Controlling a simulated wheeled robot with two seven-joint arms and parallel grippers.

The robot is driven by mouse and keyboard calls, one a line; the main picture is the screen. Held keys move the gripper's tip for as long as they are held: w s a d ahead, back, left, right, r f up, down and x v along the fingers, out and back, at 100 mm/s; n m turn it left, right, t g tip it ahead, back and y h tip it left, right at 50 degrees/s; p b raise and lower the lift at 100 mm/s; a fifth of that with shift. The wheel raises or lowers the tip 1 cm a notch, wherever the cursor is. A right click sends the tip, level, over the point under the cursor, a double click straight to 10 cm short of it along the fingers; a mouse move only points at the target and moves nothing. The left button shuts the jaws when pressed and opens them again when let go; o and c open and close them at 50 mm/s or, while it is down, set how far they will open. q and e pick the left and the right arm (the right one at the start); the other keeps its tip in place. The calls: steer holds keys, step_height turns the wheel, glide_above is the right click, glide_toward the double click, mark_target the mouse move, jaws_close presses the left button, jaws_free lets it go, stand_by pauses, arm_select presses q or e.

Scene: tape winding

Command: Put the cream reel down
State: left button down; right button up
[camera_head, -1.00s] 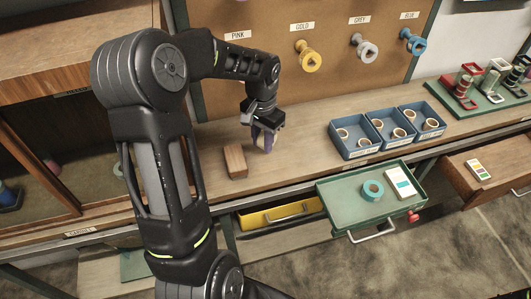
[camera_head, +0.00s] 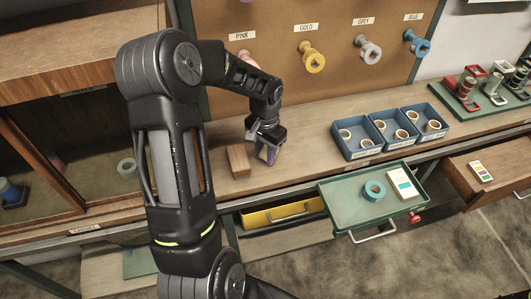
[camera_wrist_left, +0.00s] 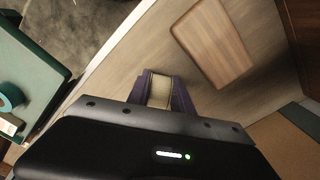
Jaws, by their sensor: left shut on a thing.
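The cream reel (camera_wrist_left: 160,91) is between the two purple fingers of my left gripper (camera_wrist_left: 163,88) in the left wrist view. My left gripper (camera_head: 267,154) is shut on it, low over the wooden workbench (camera_head: 302,127). In the head view the fingers and wrist hide most of the reel. I cannot tell whether the reel touches the bench top. A brown wooden block (camera_head: 238,160) lies on the bench just left of the gripper; it also shows in the left wrist view (camera_wrist_left: 213,42). My right gripper is not in view.
Blue bins (camera_head: 359,153) with rings stand right of the gripper. A green drawer (camera_head: 342,211) stands open with a teal tape roll (camera_head: 374,190) and a card. A yellow drawer (camera_head: 256,219) is partly open. Pegs with gold (camera_head: 313,61), grey and blue spools line the board behind.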

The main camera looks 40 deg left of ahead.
arm_select(q)
steer(key=shift+f, duration=0.1)
steer(key=shift+f, duration=0.15)
steer(key=c, duration=1.1)
jaws_free()
steer(key=shift+r, duration=0.25)
step_height(320, 180, up, 12)
steer(key=shift+b, duration=0.45)
